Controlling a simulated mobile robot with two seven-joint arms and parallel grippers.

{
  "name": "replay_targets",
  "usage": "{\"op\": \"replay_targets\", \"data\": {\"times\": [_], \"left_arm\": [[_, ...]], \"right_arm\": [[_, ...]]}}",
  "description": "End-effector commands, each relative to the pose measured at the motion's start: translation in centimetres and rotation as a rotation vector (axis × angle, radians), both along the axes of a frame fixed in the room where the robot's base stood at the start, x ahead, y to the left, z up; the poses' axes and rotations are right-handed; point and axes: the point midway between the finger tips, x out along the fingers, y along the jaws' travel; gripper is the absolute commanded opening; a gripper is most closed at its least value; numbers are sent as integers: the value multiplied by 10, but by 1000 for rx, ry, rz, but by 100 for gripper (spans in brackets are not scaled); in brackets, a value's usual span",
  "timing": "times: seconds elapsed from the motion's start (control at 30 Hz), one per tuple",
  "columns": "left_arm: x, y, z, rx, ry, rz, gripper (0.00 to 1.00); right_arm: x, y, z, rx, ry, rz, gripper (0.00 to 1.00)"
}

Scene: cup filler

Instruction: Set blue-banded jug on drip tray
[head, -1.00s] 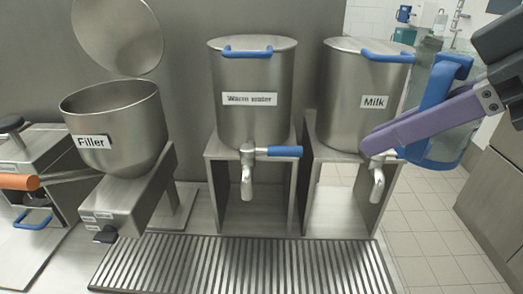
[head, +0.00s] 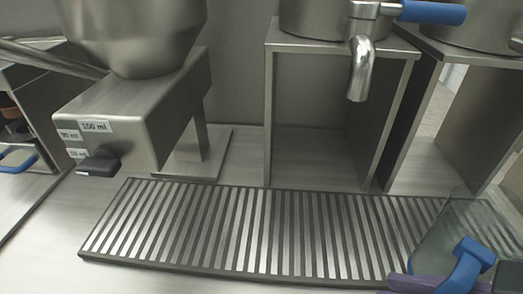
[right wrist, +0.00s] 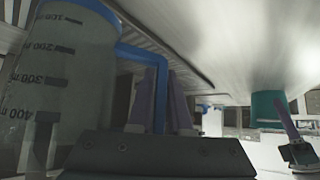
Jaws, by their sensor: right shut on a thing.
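The clear jug (head: 455,235) is at the lower right in the head view, overlapping the right end of the slatted drip tray (head: 270,232). Its blue handle (head: 468,265) faces me. My right gripper (head: 440,285) has purple fingers shut on that handle. The right wrist view is inverted. I cannot tell whether the base touches the tray. A purple finger (right wrist: 286,115), possibly my left gripper, shows there; its state is unclear.
The filler (head: 135,110) stands behind the tray's left part. A tap (head: 361,70) with a blue lever hangs above the middle. Metal stands (head: 270,120) rise behind the tray. The tray's left and middle are clear. A teal object (right wrist: 268,108) shows in the wrist view.

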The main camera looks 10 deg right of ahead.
Motion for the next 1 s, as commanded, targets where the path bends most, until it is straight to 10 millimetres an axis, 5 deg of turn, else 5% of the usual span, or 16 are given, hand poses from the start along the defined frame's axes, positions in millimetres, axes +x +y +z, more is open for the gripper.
{"op": "replay_targets", "data": {"times": [0.6, 0.77, 1.0], "left_arm": [[-3, -4, -4, -15, 8, 8, 50], [-3, -4, -5, -13, 8, 6, 50], [-3, -2, -14, -7, 8, 2, 50]], "right_arm": [[122, 79, 2, 2, -3, 1, 0], [134, 86, 0, -1, 1, 1, 0], [134, 87, -32, -1, 2, 1, 0]]}}
